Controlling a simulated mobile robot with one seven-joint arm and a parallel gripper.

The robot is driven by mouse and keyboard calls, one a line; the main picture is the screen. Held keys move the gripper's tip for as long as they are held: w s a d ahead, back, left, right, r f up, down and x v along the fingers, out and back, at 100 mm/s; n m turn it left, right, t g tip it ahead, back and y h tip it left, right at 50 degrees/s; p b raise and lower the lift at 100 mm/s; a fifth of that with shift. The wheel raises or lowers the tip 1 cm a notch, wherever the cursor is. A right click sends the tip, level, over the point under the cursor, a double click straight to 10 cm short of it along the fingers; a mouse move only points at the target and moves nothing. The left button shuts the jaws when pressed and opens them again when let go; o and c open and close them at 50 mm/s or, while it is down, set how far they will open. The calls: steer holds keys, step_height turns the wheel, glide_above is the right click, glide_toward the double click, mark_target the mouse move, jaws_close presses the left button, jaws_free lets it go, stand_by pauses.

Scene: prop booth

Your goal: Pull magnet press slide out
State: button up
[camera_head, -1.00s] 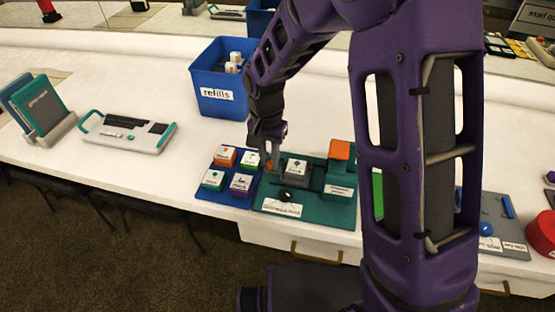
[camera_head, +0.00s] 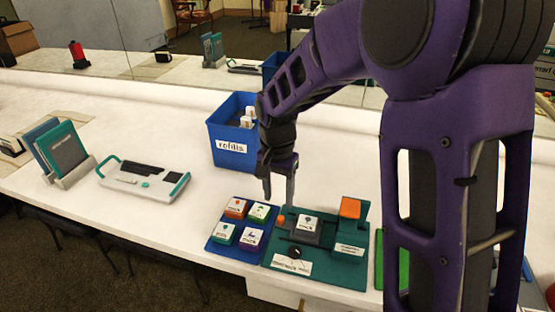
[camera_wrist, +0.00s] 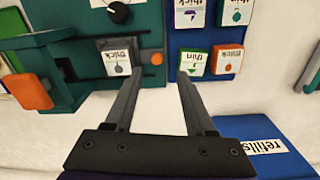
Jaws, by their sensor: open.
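The teal magnet press (camera_head: 345,264) sits on the white counter, with an orange-topped press arm (camera_head: 350,208) on its right. Its grey slide (camera_head: 306,234) carries a white tile marked "thick" and has an orange knob (camera_head: 281,220) at its left end. In the wrist view the slide (camera_wrist: 148,66) and knob (camera_wrist: 157,58) show ahead of the fingers. My gripper (camera_head: 280,196) is open and empty, fingers pointing down close to the knob. In the wrist view the knob lies between the lines of the two fingertips (camera_wrist: 157,76). Contact with the knob cannot be made out.
A blue tray (camera_head: 213,246) with several labelled tiles adjoins the press on the left. A blue "refills" bin (camera_head: 232,160) stands behind my gripper. A white-and-teal device (camera_head: 144,181) and a book holder (camera_head: 68,178) are further left. Counter between them is clear.

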step_height(320, 180, up, 11)
steer(key=p, duration=0.1)
steer(key=shift+f, duration=0.15)
steer(key=shift+a, duration=0.1)
